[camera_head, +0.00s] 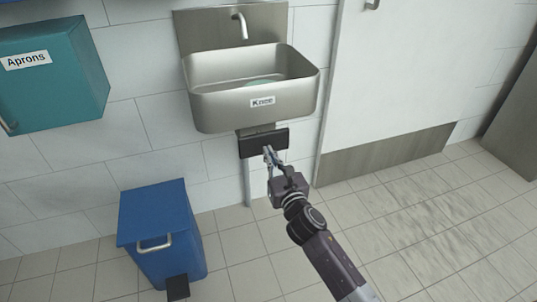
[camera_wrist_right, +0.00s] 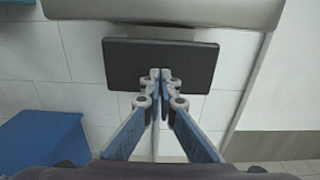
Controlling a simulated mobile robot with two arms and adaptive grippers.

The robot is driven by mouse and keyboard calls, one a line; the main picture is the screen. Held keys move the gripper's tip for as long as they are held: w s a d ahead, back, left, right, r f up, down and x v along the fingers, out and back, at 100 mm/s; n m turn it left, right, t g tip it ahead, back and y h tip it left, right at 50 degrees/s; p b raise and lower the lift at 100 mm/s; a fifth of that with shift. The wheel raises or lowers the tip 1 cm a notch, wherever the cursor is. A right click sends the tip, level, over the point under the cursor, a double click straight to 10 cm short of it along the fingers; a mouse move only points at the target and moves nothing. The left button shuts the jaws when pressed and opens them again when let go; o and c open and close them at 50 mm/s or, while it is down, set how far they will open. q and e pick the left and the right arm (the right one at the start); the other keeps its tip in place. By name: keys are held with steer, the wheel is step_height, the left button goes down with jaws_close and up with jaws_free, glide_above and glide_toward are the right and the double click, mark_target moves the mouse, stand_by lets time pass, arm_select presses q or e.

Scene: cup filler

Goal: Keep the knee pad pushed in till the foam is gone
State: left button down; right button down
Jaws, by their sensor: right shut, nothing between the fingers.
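The black knee pad (camera_head: 249,147) sits under the front of the steel sink (camera_head: 215,108), which carries a "Knee" label. My right gripper (camera_head: 268,150) is shut and empty, with its fingertips at the pad's front face. In the right wrist view the knee pad (camera_wrist_right: 125,65) is a dark flat plate, and my gripper's tips (camera_wrist_right: 160,75) overlap its lower middle. I cannot tell whether they touch it. A pale greenish patch (camera_head: 262,83) shows in the basin; I cannot tell if it is foam. No water shows at the tap (camera_head: 240,22). My left gripper is not in view.
A blue bin (camera_head: 155,215) with a black pedal stands on the floor left of the sink. A teal box labelled "Aprons" (camera_head: 60,85) hangs on the left wall. A white door (camera_head: 400,70) is at right. The tiled floor at right is clear.

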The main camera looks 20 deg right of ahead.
mark_target(265, 144)
steer(key=shift+w, duration=0.4)
steer(key=shift+w, duration=0.1)
steer(key=w, duration=0.3)
steer(key=shift+w+b, duration=0.15)
steer(key=shift+b, duration=0.15)
steer(key=shift+r, duration=0.4)
stand_by(1.7)
stand_by(2.5)
